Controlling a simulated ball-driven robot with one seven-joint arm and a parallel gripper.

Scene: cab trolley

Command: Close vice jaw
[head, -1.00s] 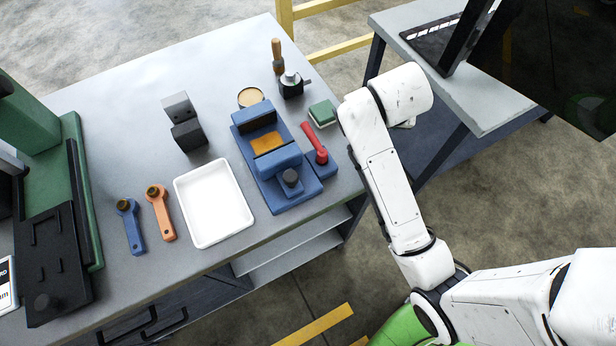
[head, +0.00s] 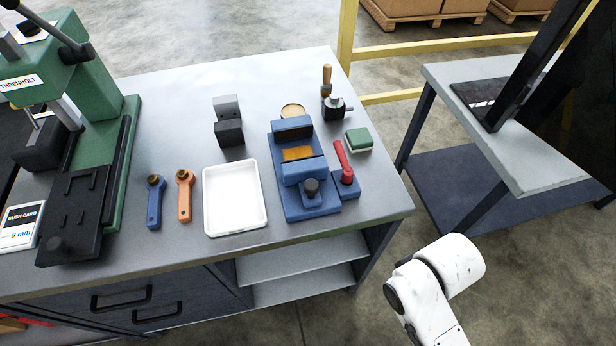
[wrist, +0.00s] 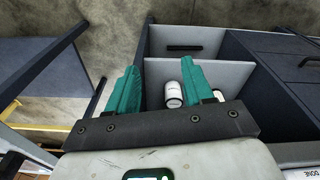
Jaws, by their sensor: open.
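The blue vice (head: 303,190) sits near the front right of the grey workbench (head: 350,90). Its two blue jaws stand apart, with an orange-brown block (head: 297,154) showing between them. A dark round knob (head: 311,187) is on its front end. A red lever (head: 343,160) on a blue base is at its right side. My gripper (wrist: 158,88) shows in the wrist view with two teal fingers wide apart and nothing between them touching. It faces the shelves under a bench, away from the vice. The vice is not in the wrist view.
A white tray (head: 235,232), blue wrench (head: 155,203), orange wrench (head: 185,197) and dark block (head: 229,133) lie left of the vice. A green press (head: 95,100) stands far left. A green-topped block (head: 358,140) is right. A white bottle (wrist: 195,116) shows beyond my fingers.

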